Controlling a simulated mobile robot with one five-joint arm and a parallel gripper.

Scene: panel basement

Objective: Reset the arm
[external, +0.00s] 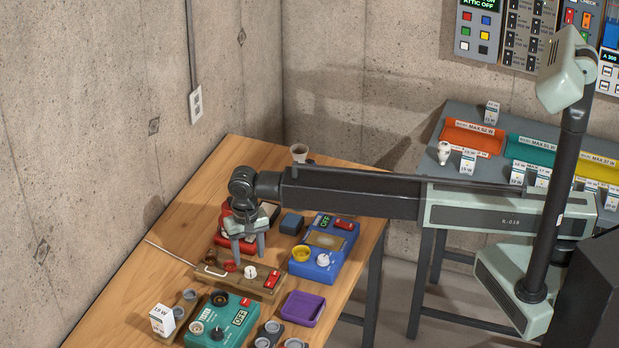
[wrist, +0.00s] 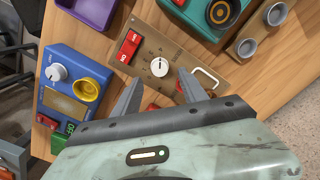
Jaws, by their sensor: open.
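My arm reaches left from my base, out over the wooden table (external: 146,228). My gripper (external: 248,252) hangs at its end, pointing down, with its fingers apart. In the wrist view the two grey fingers of my gripper (wrist: 160,90) are spread with nothing held between them. Below and beyond the fingertips is a brown wooden panel (wrist: 205,72) with a white knob (wrist: 159,67), a red ON switch (wrist: 130,46) and a white handle (wrist: 204,78). I cannot tell how far the fingertips are above the panel.
A blue device (external: 323,268) stands right of my gripper, a teal device (external: 222,318) and a purple tray (external: 302,308) in front. A concrete wall (external: 90,130) bounds the left. A grey table (external: 480,122) with coloured bins stands at the right.

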